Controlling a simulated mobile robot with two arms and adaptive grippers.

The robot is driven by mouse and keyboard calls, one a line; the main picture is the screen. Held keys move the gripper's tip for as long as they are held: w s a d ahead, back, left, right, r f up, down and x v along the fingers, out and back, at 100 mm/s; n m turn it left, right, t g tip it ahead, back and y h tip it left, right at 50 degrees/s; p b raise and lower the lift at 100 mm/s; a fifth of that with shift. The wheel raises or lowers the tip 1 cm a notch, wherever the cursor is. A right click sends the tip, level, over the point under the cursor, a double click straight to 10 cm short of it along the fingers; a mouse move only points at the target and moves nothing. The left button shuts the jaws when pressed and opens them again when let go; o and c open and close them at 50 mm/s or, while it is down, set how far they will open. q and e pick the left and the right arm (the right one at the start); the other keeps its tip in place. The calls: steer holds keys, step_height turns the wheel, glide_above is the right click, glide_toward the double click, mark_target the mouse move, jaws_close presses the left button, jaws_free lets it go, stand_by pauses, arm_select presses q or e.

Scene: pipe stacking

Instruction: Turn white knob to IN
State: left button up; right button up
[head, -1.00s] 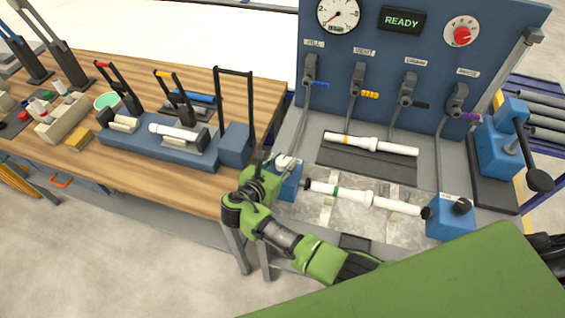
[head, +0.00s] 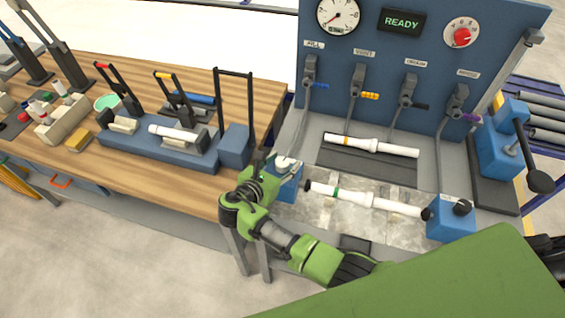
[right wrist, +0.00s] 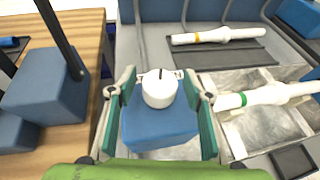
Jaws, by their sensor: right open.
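The white knob (right wrist: 159,89) sits on top of a blue block (right wrist: 159,128) and has a dark mark at its far edge. In the head view the knob (head: 286,163) is at the left end of the test bench, and its label is too small to read. My right gripper (right wrist: 160,88) is open, with one finger on each side of the knob and block. I see gaps between the fingers and the knob. In the head view my right gripper (head: 268,172) partly covers the blue block (head: 287,185). My left gripper is not in view.
A white pipe (head: 372,200) with a green band lies just right of the knob block. Another white pipe (head: 370,145) lies behind it. A blue block with a black knob (head: 461,207) stands at the right. The wooden bench (head: 150,190) is close on the left.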

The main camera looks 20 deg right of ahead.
mark_target(280, 166)
steer(key=v, duration=0.7)
steer(key=shift+s+a+r, duration=0.1)
steer(key=shift+s+a, duration=0.05)
steer(key=shift+a, duration=0.05)
steer(key=shift+d, duration=0.1)
